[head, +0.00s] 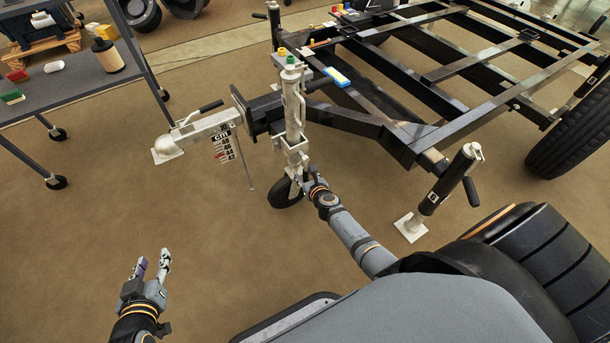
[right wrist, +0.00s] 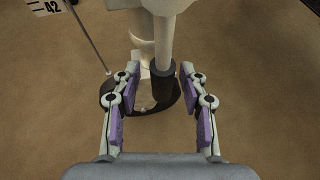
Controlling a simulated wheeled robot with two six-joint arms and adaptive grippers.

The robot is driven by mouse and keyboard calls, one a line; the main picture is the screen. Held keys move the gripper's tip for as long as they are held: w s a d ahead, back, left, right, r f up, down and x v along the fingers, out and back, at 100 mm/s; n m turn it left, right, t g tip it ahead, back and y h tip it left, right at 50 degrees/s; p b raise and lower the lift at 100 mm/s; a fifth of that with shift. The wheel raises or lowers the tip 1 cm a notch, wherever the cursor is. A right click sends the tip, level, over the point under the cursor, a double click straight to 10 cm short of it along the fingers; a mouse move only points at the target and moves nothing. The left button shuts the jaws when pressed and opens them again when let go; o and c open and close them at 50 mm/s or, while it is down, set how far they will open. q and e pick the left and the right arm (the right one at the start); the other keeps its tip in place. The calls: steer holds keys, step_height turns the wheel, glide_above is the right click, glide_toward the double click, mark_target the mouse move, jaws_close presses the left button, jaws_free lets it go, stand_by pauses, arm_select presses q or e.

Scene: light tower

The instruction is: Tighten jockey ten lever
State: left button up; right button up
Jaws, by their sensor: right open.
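The jockey wheel post (head: 292,105) stands upright at the trailer's drawbar, with its small black wheel (head: 284,194) on the floor. My right gripper (head: 309,178) is low beside the post, near its clamp (head: 296,158). In the right wrist view, a lever with a black grip (right wrist: 161,86) lies between the open fingers of my right gripper (right wrist: 160,103). The fingers stand apart on both sides of the grip, and no contact is seen. The lever is hard to make out in the head view. My left gripper (head: 152,262) is open and empty, over bare floor.
The black trailer frame (head: 440,75) spans the upper right. A white coupling (head: 207,127) with a hanging numbered plate (head: 223,143) is left of the post. A prop stand (head: 445,190) stands right of my right arm. A grey cart (head: 75,85) is upper left.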

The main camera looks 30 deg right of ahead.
steer(key=shift+s+r, duration=0.3)
steer(key=shift+s, duration=0.35)
steer(key=s+a, duration=0.1)
steer(key=s, duration=1.2)
steer(key=shift+s+a+r, duration=0.2)
steer(key=shift+a+r, duration=0.15)
